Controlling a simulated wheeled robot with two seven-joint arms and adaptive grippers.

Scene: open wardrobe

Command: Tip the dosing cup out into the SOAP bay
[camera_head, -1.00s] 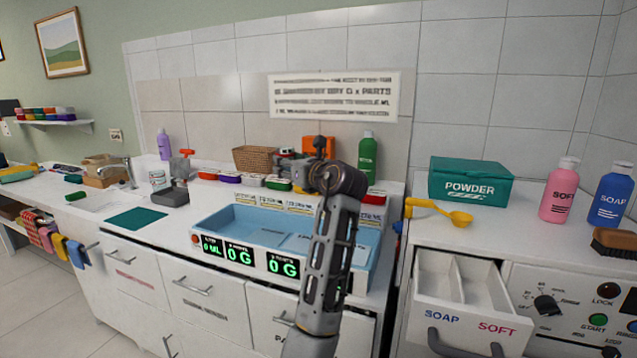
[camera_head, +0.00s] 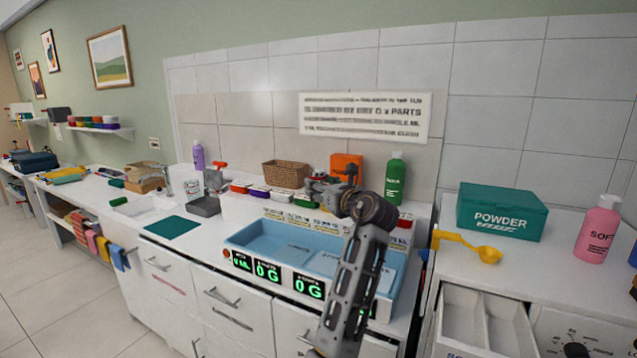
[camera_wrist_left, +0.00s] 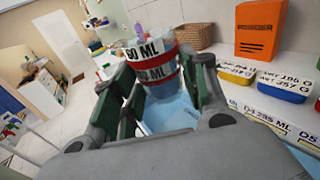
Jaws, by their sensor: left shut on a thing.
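My left gripper (camera_head: 326,190) is over the back of the blue tray in the head view. In the left wrist view my left gripper (camera_wrist_left: 157,88) is shut around a clear dosing cup (camera_wrist_left: 160,50) with red bands and "60 ML" marking. The cup looks tilted in that view, and its contents cannot be made out. In the head view the cup is not clearly distinguishable behind the gripper. The open drawer is at the lower right; its left compartment, the SOAP bay (camera_head: 462,320), is cut by the frame's bottom edge. My right gripper is not in view.
The blue tray (camera_head: 236,243) has green displays reading 0 G. A yellow scoop (camera_head: 488,254) and a teal POWDER box (camera_head: 502,212) stand above the drawer. A pink SOFT bottle (camera_head: 597,228), green bottle (camera_head: 395,180) and orange box (camera_head: 346,168) stand nearby.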

